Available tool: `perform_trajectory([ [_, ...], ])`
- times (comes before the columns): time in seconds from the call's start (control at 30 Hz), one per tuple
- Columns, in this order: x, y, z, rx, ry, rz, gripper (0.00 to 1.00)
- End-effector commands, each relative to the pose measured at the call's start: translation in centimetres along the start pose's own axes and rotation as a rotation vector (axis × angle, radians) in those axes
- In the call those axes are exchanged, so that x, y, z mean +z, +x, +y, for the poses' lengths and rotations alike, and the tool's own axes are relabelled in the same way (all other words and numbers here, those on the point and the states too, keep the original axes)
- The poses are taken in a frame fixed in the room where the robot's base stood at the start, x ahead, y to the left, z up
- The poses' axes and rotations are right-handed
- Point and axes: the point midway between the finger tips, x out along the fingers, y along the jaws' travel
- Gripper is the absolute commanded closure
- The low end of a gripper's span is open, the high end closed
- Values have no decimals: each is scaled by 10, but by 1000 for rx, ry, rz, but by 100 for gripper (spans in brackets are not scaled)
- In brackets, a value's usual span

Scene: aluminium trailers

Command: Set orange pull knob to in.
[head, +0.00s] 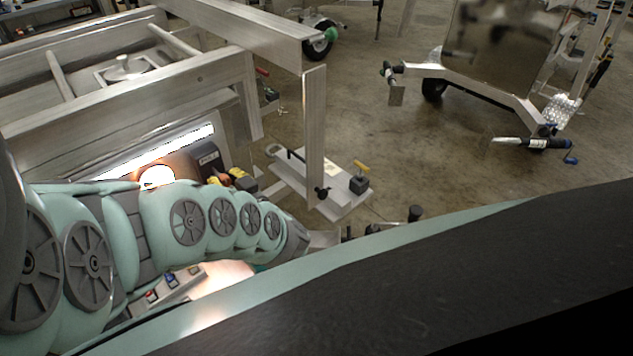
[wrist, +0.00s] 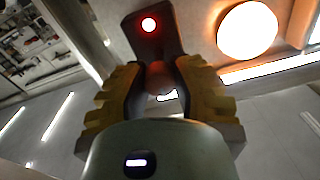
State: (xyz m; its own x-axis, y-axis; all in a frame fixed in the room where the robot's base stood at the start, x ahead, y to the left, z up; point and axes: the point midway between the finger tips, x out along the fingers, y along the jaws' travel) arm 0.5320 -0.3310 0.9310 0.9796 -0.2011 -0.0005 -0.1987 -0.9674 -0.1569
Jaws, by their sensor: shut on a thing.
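My gripper (wrist: 160,88), with yellow and black fingers, is shut on a rounded, dull orange-brown knob, the orange pull knob (wrist: 160,74), in the wrist view. The knob sits at the lower end of a dark housing (wrist: 150,45) that carries a lit red light (wrist: 148,24). The fingers hide much of the knob, so how far in or out it stands cannot be told. In the head view my gripper (head: 236,181) is beside the dark housing (head: 208,156), below the trailer frame, and the knob cannot be made out clearly.
A glowing orange-rimmed lamp (wrist: 248,30) is close beside the housing. An aluminium frame (head: 125,95) stands above my arm, with an upright post (head: 314,130) to its right. A small switch panel (head: 165,288) lies below the arm. Open floor (head: 430,160) extends to the right.

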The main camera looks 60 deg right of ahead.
Motion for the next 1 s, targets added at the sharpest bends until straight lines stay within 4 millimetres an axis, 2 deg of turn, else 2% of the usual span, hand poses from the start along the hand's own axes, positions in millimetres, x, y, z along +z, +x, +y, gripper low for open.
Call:
perform_trajectory([
  [0.2,1,31,0,-3,-1,4,100],
  [0.47,0,32,0,-1,1,0,100],
  [0.5,0,32,0,-1,1,0,70],
  [0.8,0,31,0,-1,1,0,41],
  [1.0,0,31,0,0,1,0,41],
])
